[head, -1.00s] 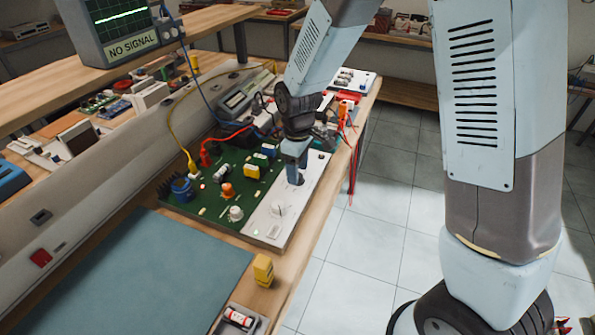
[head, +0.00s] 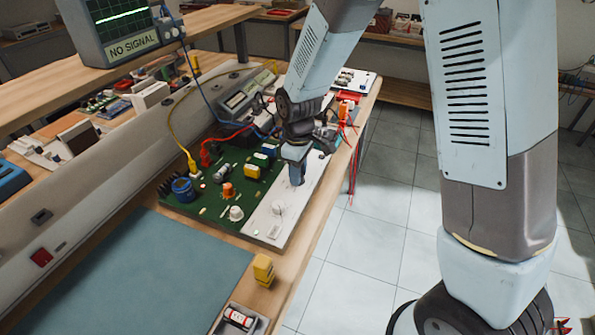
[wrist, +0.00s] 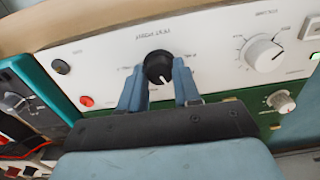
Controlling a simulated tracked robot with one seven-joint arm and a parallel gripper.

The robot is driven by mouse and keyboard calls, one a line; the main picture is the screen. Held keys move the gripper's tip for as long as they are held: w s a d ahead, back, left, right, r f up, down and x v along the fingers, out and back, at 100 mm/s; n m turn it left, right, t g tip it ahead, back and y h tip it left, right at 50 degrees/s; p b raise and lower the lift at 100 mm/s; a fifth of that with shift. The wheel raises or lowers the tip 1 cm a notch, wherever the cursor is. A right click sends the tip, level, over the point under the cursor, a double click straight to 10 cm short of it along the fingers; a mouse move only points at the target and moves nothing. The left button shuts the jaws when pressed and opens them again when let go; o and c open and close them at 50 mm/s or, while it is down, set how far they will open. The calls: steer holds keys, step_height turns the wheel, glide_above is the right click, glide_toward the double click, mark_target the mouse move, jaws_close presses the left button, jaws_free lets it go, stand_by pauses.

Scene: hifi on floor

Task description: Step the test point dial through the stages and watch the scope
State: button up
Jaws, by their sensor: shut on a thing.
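The scope (head: 82,48) stands on the shelf at the upper left of the head view. Its screen shows a flat green trace (head: 112,15) and its label reads NO SIGNAL (head: 133,46). The test board has a green part (head: 207,208) and a white panel (head: 262,222). In the wrist view a black dial (wrist: 158,66) with a pale pointer mark sits on the white panel. My gripper (wrist: 162,80) is shut on this dial, one blue-grey finger on each side. In the head view my gripper (head: 297,172) hides the dial. The lettering around the dial is too blurred to read.
A white knob (wrist: 262,54) is right of the dial, with a smaller knob (wrist: 281,101) on the green part. A red button (wrist: 86,101) lies to the left. A yellow block (head: 263,268) and a blue mat (head: 150,275) lie nearer on the bench.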

steer(key=shift+c, duration=0.6)
steer(key=shift+m, duration=0.4)
steer(key=m, duration=0.3)
steer(key=shift+w, duration=0.1)
steer(key=shift+m, duration=2)
steer(key=o, duration=1.1)
steer(key=shift+c, duration=0.2)
steer(key=shift+r, duration=0.1)
